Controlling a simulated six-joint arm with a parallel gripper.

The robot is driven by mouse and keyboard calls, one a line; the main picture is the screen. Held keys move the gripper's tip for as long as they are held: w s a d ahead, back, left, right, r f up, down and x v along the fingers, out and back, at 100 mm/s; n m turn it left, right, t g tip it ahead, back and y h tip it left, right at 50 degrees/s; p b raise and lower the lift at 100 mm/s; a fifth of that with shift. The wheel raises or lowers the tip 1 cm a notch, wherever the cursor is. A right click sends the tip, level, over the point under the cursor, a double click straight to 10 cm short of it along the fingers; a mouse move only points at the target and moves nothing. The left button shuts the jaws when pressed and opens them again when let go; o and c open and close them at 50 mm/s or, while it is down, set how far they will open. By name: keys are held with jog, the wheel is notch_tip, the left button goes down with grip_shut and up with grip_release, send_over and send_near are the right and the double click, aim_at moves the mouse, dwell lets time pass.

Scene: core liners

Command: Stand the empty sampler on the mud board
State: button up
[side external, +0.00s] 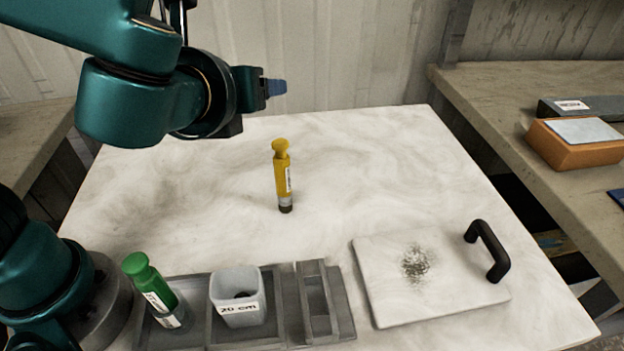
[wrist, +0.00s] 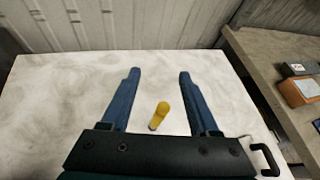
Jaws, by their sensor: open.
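A yellow sampler (side external: 282,177) with a clear, dark-ended lower part and a white label stands upright on the marbled table; it also shows between my fingers in the wrist view (wrist: 161,112). A green sampler (side external: 147,281) leans tilted in the left part of a grey rack. I cannot tell from the pictures which sampler is empty. The mud board (side external: 385,290) is a pale square board with a dark speckled smudge and a black handle, at the front right. My gripper (side external: 276,87) is open and empty, above and behind the yellow sampler, its blue fingers (wrist: 158,76) apart.
The grey rack (side external: 346,316) at the front edge also holds a white cup (side external: 240,305) marked "20 cm" and has an empty slotted section. The board's black handle (side external: 489,252) sticks up at its right. An orange block (side external: 572,148) sits on the right bench.

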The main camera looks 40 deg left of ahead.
aim_at(278, 149)
jog(key=f, duration=0.3)
jog(key=d+f+m, duration=0.1)
jog(key=f, duration=0.2)
jog(key=d+f+m+t, duration=0.1)
jog(key=f, duration=0.1)
jog(key=shift+w+d+f+h, duration=0.1)
jog(key=shift+w+f+h, duration=0.2)
jog(key=shift+w+f, duration=0.1)
jog(key=shift+f, duration=0.2)
jog(key=shift+x, duration=2.5)
grip_shut()
